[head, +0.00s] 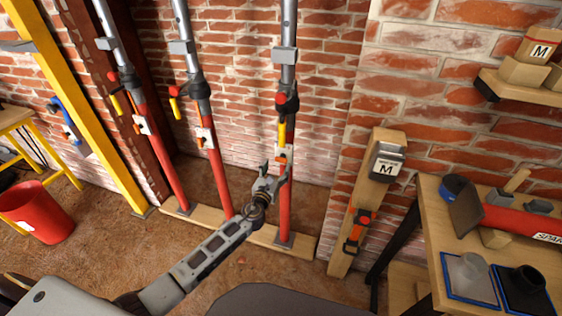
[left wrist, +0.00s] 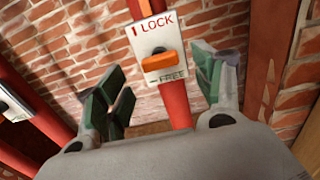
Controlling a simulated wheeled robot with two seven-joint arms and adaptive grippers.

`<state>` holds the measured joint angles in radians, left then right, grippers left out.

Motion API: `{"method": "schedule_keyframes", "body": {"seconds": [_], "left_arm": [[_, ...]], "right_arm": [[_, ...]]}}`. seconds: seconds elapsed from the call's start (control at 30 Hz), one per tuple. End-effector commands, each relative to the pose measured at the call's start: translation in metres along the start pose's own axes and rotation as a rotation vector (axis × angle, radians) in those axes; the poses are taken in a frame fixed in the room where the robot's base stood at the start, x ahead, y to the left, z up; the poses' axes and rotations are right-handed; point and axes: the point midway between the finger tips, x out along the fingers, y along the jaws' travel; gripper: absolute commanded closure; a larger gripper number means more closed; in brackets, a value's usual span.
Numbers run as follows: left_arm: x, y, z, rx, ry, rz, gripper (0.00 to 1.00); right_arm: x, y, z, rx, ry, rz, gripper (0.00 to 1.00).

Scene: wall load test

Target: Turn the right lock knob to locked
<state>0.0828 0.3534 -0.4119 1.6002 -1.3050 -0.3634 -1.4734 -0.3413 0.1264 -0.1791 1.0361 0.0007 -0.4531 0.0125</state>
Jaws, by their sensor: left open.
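The right prop (head: 284,205) is a red tube with a grey upper part, standing on a wooden sill. Its white lock plate (left wrist: 153,45) reads LOCK at the top and FREE at the bottom. The orange lock knob (left wrist: 163,61) lies roughly crosswise on the plate, just above the word FREE. In the head view my left gripper (head: 271,178) is at the prop, just below the plate, and partly covers the tube. In the left wrist view its green-padded fingers (left wrist: 165,88) are open on either side of the prop, apart from the knob, with nothing between them gripped. My right gripper is out of view.
The middle prop (head: 215,165) and left prop (head: 165,165) stand to the left on the wooden sill (head: 262,237). A wooden post (head: 350,220) and a workbench (head: 435,250) are at the right. A red bucket (head: 38,212) is far left.

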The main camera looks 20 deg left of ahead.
Motion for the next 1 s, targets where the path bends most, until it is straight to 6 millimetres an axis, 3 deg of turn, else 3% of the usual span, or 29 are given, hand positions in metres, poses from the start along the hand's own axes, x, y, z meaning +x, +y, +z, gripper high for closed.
{"method": "schedule_keyframes", "body": {"seconds": [0.6, 1.0], "left_arm": [[0.051, 0.0, -0.001, 0.0, 0.0, 0.001, 0.32], [0.06, 0.0, 0.0, 0.0, 0.0, 0.0, 0.32]], "right_arm": [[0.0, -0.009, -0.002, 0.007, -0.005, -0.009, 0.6], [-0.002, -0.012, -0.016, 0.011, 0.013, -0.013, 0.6]]}}
